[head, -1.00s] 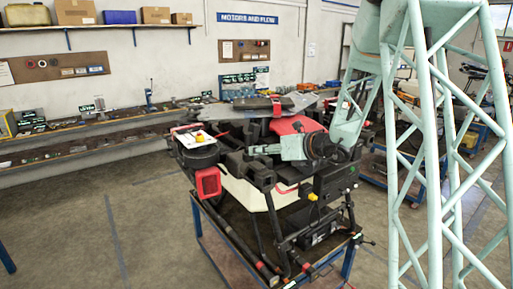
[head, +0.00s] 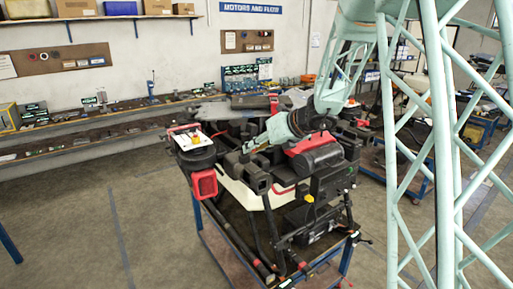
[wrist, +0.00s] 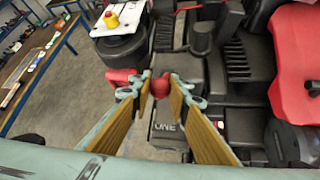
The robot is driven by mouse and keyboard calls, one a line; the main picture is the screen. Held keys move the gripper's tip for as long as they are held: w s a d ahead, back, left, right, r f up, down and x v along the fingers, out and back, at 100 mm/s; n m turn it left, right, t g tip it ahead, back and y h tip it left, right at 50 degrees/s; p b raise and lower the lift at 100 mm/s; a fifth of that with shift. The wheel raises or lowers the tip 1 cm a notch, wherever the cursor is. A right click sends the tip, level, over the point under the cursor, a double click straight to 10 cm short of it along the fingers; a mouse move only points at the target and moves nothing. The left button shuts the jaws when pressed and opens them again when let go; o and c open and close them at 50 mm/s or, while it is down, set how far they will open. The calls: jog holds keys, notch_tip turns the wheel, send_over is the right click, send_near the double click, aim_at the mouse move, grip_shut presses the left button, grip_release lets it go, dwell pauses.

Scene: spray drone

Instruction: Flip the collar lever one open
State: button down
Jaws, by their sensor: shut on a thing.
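The spray drone (head: 300,205) is a black, white and red machine on a blue-framed cart. In the wrist view, a red rounded knob (wrist: 160,86), which looks like the lever's end, sits between my fingertips. A dark block marked "ONE" (wrist: 166,128) lies just below it. My gripper (wrist: 159,88) has yellow-padded fingers and is shut on the red knob, one finger on each side. In the head view my gripper (head: 252,146) reaches the drone's near left arm from the upper right. The lever is too small to make out there, and its shaft is mostly hidden.
A white panel with a yellow-and-red button (wrist: 112,20) is on the drone's black round housing, left of my gripper. A red tank or cover (wrist: 296,62) and black ribbed parts crowd the right side. Open floor (head: 85,220) lies left of the cart (head: 240,258).

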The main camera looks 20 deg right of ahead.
jog(key=shift+w+r, duration=0.15)
jog(key=shift+r, duration=0.05)
jog(key=shift+w+r+g, duration=0.15)
jog(key=shift+r+g, duration=0.05)
jog(key=shift+g, duration=0.3)
jog(key=shift+w+a+r+g+h+p, duration=0.15)
jog(key=shift+w+r+g+h+p, duration=0.15)
jog(key=shift+g+h, duration=0.3)
jog(key=c, duration=2.5)
grip_release()
jog(key=shift+o, duration=0.2)
jog(key=v, duration=1.2)
jog(key=shift+w+f, duration=0.1)
